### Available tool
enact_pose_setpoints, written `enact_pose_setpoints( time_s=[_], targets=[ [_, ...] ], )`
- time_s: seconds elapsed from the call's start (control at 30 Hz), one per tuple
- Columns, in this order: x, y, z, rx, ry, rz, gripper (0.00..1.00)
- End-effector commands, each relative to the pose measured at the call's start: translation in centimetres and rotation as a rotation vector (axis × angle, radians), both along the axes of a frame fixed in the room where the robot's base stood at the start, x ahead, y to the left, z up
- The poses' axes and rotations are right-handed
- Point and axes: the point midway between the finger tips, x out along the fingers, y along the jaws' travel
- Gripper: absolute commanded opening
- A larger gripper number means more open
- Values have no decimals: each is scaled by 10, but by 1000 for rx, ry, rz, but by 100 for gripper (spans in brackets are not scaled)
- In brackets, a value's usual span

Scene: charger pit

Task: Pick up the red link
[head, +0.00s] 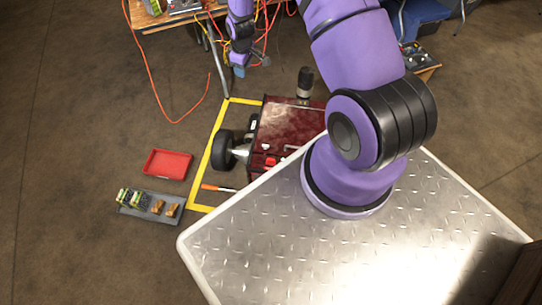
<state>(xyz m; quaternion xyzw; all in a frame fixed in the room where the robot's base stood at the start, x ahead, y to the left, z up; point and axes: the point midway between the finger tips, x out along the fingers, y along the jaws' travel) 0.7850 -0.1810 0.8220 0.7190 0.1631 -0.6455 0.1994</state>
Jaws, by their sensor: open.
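A small bright red piece (270,161), which may be the red link, shows at the near end of a dark red wheeled machine (290,125). It is too small to tell its shape, and a bit of green sits beside it. My gripper (251,67) hangs at the top middle, beyond the machine and near the cluttered table. It is open, with nothing visible between its fingers, and is well apart from the red piece. My metal deck hides the near right part of the machine.
A yellow floor outline (211,150) surrounds the machine. An empty red tray (167,164) and a grey tray (150,206) with several small parts lie left of it. An orange-handled tool (217,188) lies nearby. Orange cables (152,85) hang from the table (160,18). Left floor is clear.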

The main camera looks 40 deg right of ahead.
Motion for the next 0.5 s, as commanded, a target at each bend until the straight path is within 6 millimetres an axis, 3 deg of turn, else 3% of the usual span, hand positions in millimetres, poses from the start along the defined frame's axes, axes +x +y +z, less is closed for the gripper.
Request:
enact_pose_setpoints(
  time_s=[0.03,0.27,0.5],
  targets=[
    [-6,-2,-26,2,16,11,47],
    [-34,-9,-130,9,56,72,47],
    [-84,-8,-235,20,97,138,47]
  ],
)
